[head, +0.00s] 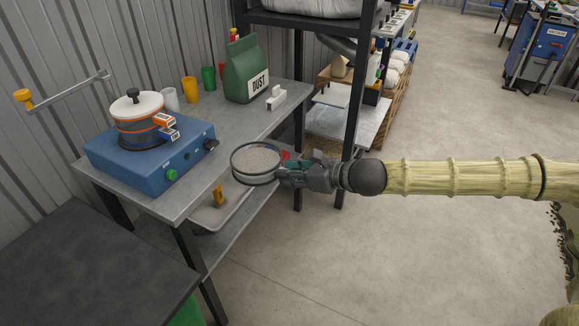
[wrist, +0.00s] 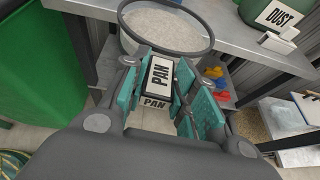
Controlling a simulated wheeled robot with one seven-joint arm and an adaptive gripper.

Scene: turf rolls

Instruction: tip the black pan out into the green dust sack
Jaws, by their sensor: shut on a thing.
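The black pan (head: 255,183) is round with a dark rim and holds pale grey dust. It looks about level, just off the bench's front edge, and also shows at the top of the wrist view (wrist: 208,47). My gripper (head: 288,172) is shut on the pan's handle block, which carries PAN labels (wrist: 160,76). The green dust sack (head: 246,72) stands upright on the bench, behind the pan, with a white DUST label. Part of it shows at the top right of the wrist view (wrist: 252,14). The sack's opening is not clearly visible.
A blue machine (head: 125,165) with a lidded sieve stack (head: 140,115) stands on the bench's left. Several cups (head: 190,90) line the back. A white block (head: 276,97) sits before the sack. A shelf post (head: 355,90) rises right of the bench. Floor at right is clear.

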